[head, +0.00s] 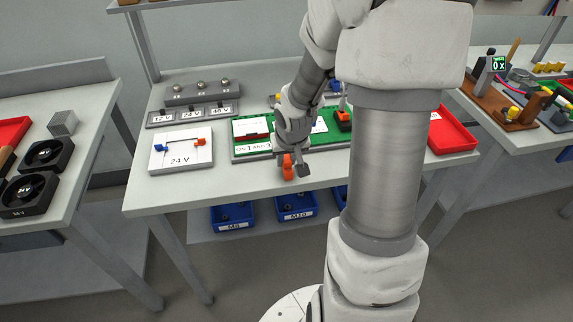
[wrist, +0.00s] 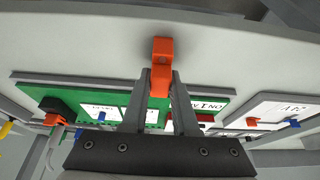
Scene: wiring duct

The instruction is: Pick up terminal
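An orange terminal (head: 288,169) is at the front of the middle workbench, below the end of my arm in the head view. In the wrist view the terminal (wrist: 161,50) is between my fingertips, its far part sticking out beyond them. My gripper (wrist: 161,80) has its two fingers against the sides of the terminal's near part, and looks shut on it. In the head view my gripper (head: 298,166) points down at the bench front. Whether the terminal touches the bench top is unclear.
A green board (head: 240,148) with white cards lies just behind, with an orange-and-black part (head: 343,119) on it. A white 24 V board (head: 181,151) is to the left. A red tray (head: 451,133) is at the right. Blue bins (head: 232,217) sit below the bench.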

